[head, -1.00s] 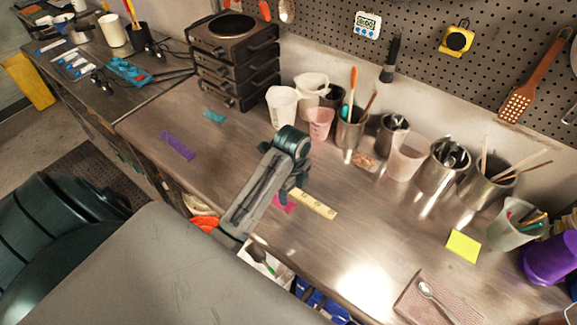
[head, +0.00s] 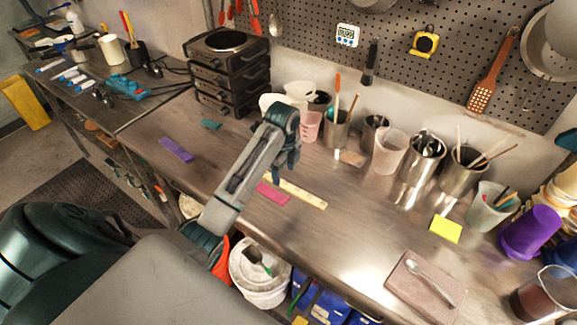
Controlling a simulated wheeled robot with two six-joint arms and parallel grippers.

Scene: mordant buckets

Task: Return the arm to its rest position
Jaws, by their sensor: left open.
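My left arm reaches in from the lower left, over the front of the steel workbench (head: 330,235). My left gripper (head: 289,166) hangs at the arm's far end, pointing down, partly hidden behind the wrist. It is open, and I see nothing in it. It is above the bench, close to a pale yellow ruler (head: 306,194) and a pink strip (head: 272,193) that lie on the top. The arm covers part of the ruler. My right gripper is not in view.
White beakers, a pink cup (head: 310,126) and metal pots (head: 423,158) line the back. A stack of dark burners (head: 228,72) stands behind the arm. A purple strip (head: 177,150) and a yellow note (head: 446,229) lie flat. A white bucket (head: 258,275) is below the front edge.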

